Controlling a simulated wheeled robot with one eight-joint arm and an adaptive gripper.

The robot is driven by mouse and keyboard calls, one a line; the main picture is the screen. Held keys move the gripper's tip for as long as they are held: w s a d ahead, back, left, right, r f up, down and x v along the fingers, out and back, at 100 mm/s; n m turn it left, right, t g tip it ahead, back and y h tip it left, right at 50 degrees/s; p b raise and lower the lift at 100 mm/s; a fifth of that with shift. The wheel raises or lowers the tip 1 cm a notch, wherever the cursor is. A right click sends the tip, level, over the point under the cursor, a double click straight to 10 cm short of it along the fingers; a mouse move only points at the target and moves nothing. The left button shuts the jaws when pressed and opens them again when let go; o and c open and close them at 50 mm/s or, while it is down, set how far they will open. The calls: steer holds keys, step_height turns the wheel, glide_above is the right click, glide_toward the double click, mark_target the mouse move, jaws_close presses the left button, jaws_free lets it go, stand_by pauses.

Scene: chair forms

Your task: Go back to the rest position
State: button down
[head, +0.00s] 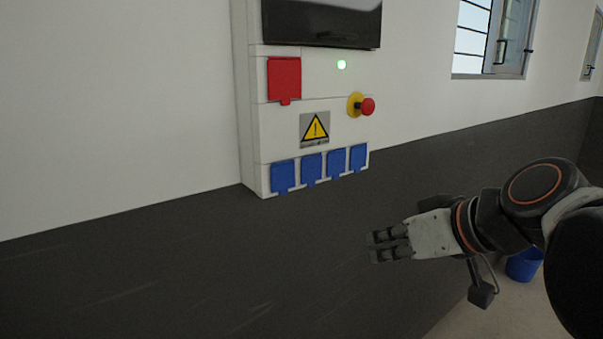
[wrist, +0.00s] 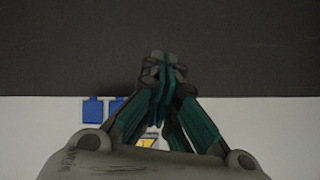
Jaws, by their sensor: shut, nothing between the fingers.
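My gripper (head: 373,246) is shut and empty in the head view. It points left, held in front of the dark lower part of the wall, below and to the right of the wall panel. In the wrist view my gripper (wrist: 163,60) shows its fingers together over the dark wall band. The white wall panel (head: 290,145) has a red flap (head: 285,79), a red push button (head: 367,106) on a yellow base, a green light (head: 341,65), a yellow warning sign (head: 315,128) and several blue flaps (head: 311,168). The fingers are apart from the panel.
A blue bucket (head: 524,264) stands on the floor at the right, partly behind my arm. A window (head: 490,38) is in the wall at the upper right. The blue flaps (wrist: 93,110) and part of the warning sign (wrist: 149,143) also show in the wrist view.

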steer(key=s+d+f+m+h+b, duration=0.1)
steer(key=s+d+f+h+b, duration=0.1)
steer(key=f, duration=0.7)
steer(key=s+d+f+m+g+h+b, duration=0.1)
steer(key=f+b, duration=0.4)
steer(key=f, duration=0.5)
steer(key=s+d+f+m+h+b, duration=0.2)
steer(key=s+d+f+b, duration=0.1)
steer(key=f, duration=0.6)
steer(key=shift+s+d+f+g+h, duration=0.3)
steer(key=shift+s+d, duration=0.2)
steer(key=shift+s, duration=0.7)
